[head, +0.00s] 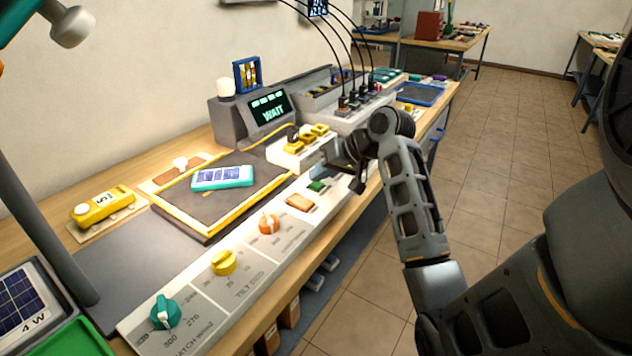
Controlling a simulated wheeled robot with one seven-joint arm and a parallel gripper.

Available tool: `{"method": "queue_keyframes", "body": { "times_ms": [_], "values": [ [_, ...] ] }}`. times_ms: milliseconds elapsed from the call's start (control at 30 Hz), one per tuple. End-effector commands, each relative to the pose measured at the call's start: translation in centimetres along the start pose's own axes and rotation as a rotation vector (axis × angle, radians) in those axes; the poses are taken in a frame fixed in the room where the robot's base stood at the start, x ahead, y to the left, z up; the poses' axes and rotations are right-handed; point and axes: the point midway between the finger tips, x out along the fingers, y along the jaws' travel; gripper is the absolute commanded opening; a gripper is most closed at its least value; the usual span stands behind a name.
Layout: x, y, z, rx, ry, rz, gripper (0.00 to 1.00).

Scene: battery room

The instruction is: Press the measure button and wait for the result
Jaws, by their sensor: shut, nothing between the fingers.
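The control strip (190,318) runs along the front of the bench. It carries a teal knob (165,312), a yellow knob (223,262), an orange knob (268,222), an orange rectangular button (299,202) and a small green button (317,186). The labels are too small to tell which button is for measuring. My gripper (320,168) is shut and empty, close above the far end of the strip by the green button. I cannot tell whether it touches anything. A teal-framed solar panel (222,178) lies flat on the dark yellow-edged plate (190,218).
A white block with yellow plugs (301,148) stands just behind my gripper. Black cables run up from a socket unit (345,116). A yellow handheld meter (103,206) lies at left, with a lamp-like post (40,220) nearby. Tiled floor is clear at right.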

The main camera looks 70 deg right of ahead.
Motion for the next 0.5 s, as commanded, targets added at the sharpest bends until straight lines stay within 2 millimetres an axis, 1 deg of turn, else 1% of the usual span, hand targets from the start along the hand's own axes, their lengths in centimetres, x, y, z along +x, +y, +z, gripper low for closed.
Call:
{"method": "queue_keyframes", "body": {
  "times_ms": [33, 167, 500],
  "values": [
    [-0.37, -0.32, -0.27, 0.000, 0.000, 0.000, 0.00],
    [-0.73, -0.51, -0.52, 0.000, 0.001, 0.000, 0.00],
    [-0.69, -0.46, -0.49, 0.001, 0.001, 0.000, 0.00]
  ]
}}
